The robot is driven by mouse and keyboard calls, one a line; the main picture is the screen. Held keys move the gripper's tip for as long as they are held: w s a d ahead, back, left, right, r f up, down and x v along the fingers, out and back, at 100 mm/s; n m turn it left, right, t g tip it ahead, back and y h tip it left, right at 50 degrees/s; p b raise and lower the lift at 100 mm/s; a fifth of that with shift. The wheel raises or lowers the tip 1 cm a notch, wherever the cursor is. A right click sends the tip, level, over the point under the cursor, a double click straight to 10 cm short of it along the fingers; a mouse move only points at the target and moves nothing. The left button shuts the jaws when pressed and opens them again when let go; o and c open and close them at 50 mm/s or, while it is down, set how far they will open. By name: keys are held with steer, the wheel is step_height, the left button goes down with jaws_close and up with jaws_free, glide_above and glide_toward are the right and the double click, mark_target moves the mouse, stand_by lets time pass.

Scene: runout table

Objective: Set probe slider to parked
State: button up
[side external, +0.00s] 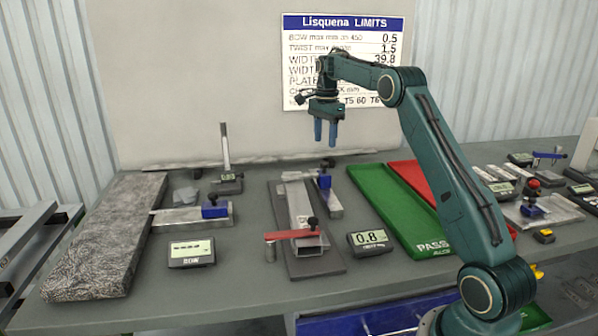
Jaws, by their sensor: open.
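My gripper (326,141) is open and empty, pointing down high above the back of the table. A blue slider with a black knob (215,208) sits on a metal bar at the left, behind the BOW display (191,252). A second blue slider with a black knob (324,179) sits on a rail at the back of the middle fixture, below my gripper and apart from it. A third blue slider (531,209) is at the right. I cannot tell which one is the probe slider, and no parked mark is readable.
A metal tube (299,204) lies on the middle dark plate, with a red bar (290,235) across its front. A display reading 0.8 (370,242) stands beside it. Green (398,207) and red trays (412,176) lie right. A grey patterned block (106,240) is at left.

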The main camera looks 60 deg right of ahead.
mark_target(324, 163)
steer(key=shift+f, duration=3.7)
jaws_close()
